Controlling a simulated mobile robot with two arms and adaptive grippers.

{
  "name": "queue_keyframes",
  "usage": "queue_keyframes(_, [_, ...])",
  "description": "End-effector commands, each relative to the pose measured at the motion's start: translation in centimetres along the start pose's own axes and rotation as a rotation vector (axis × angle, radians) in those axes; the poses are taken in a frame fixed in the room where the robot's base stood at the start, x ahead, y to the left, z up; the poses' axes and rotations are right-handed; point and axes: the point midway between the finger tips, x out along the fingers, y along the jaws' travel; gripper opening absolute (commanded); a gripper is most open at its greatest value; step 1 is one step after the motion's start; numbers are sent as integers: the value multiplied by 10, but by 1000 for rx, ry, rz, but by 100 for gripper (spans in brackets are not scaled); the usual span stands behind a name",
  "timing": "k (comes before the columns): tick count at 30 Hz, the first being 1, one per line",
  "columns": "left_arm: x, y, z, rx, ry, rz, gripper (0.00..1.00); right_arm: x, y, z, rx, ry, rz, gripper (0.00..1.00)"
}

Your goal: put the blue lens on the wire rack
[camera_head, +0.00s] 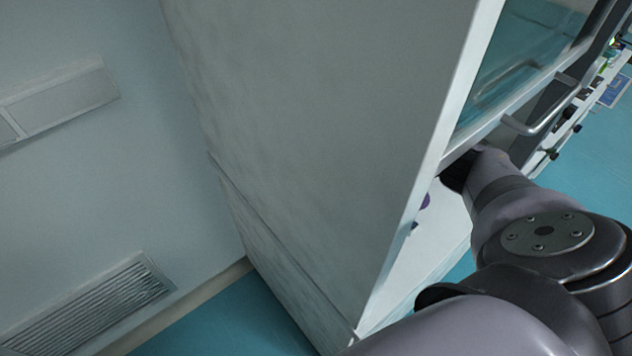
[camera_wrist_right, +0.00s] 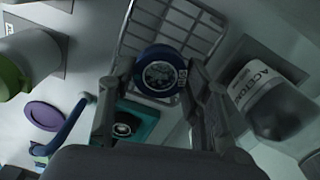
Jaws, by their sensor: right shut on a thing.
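The blue lens (camera_wrist_right: 160,72), a dark blue ring around greyish glass, is between the fingers of my right gripper (camera_wrist_right: 160,84) in the right wrist view. The gripper is shut on it. The wire rack (camera_wrist_right: 183,22), a pale metal grid, shows right behind the lens. I cannot tell whether the lens touches the rack. In the head view my right arm reaches into a tall cabinet, and its gripper end is mostly hidden by the cabinet's side. The lens and rack are not visible there. My left gripper is not in view.
A bottle labelled acetone (camera_wrist_right: 272,103) is close on the right of the gripper. A teal block (camera_wrist_right: 143,118) with a dark round part sits below the lens. A green-and-white container (camera_wrist_right: 30,58) and a purple disc (camera_wrist_right: 43,116) are left. The cabinet (camera_head: 320,120) walls off the left side.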

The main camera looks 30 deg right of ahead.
Motion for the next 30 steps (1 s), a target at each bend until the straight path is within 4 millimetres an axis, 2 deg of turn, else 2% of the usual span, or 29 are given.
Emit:
queue_keyframes(3, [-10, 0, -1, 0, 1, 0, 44, 6, 0, 3, 0, 0, 0, 16])
queue_keyframes(14, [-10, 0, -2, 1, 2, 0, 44, 11, 0, 4, 0, 0, 0, 16])
queue_keyframes(15, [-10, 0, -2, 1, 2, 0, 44, 12, 0, 4, 0, 0, 0, 45])
queue_keyframes(24, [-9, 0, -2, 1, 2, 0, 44, 12, 0, 4, 0, 1, -1, 64])
queue_keyframes(30, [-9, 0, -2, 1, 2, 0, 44, 12, 0, 3, 0, 1, -1, 64])
